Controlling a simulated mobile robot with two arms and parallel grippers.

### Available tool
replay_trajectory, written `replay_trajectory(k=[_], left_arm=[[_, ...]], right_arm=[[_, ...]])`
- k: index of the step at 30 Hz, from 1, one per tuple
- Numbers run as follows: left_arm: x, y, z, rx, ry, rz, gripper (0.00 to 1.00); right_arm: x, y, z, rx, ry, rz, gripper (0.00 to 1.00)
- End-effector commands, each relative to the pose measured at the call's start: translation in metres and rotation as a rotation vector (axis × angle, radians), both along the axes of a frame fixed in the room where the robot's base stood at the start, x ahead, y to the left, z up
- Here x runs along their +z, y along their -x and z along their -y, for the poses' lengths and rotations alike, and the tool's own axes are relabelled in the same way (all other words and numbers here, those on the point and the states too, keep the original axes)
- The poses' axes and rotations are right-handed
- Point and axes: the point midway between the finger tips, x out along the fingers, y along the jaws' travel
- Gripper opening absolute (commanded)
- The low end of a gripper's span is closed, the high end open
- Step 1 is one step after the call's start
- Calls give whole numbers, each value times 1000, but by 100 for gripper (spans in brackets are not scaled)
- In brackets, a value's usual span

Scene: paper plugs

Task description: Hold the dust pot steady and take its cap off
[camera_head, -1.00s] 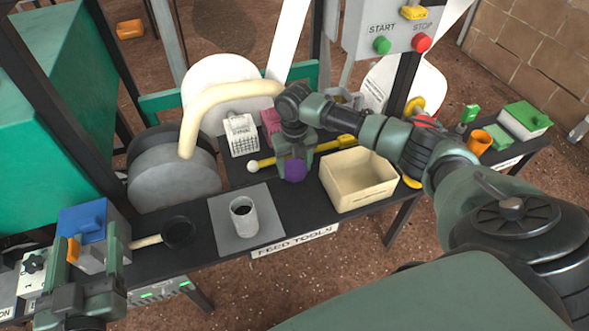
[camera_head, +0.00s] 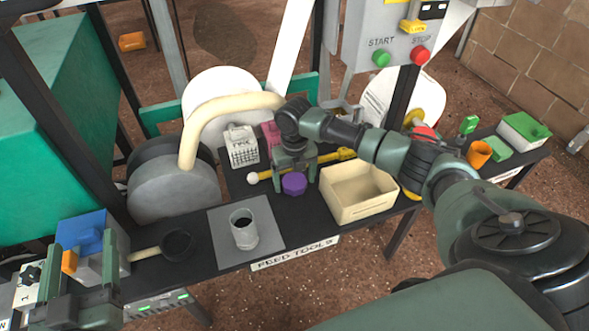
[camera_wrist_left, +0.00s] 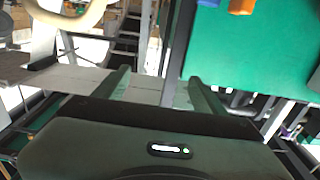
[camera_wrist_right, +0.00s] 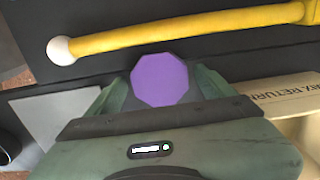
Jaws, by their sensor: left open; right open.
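A grey pot (camera_head: 243,230) stands upright on a light grey mat (camera_head: 266,210), its top open and dark inside. A purple cap (camera_head: 293,183) sits on the dark bench behind it, apart from the pot. It also shows in the right wrist view (camera_wrist_right: 160,80), just beyond and between the fingertips. My right gripper (camera_head: 295,166) is open above the cap; I cannot tell whether a finger touches it. My left gripper (camera_head: 86,255) is open and empty at the lower left, far from the pot. In the left wrist view (camera_wrist_left: 160,80) nothing is between its fingers.
A cream bin (camera_head: 358,212) stands right of the cap, with a yellow rod (camera_head: 320,162) behind. A black pan (camera_head: 178,243) lies left of the mat. A blue box (camera_head: 92,235) is near my left gripper. A white basket (camera_head: 243,152) stands behind.

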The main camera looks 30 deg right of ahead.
Motion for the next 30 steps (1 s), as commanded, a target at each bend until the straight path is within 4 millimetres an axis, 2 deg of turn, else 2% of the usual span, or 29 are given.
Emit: replay_trajectory(k=[8, 18, 24, 30], left_arm=[[-50, 11, -11, 19, -69, -271, 71], [-117, 55, -32, 44, -160, -662, 71], [-140, 82, -42, 54, -195, -820, 71], [-148, 94, -46, 58, -209, -885, 71]], right_arm=[[38, -1, 0, -1, -1, 3, 83], [90, -1, 0, 0, -1, 2, 83], [111, -1, 0, -1, -1, 1, 83], [119, 0, 0, -1, -1, 1, 83]])
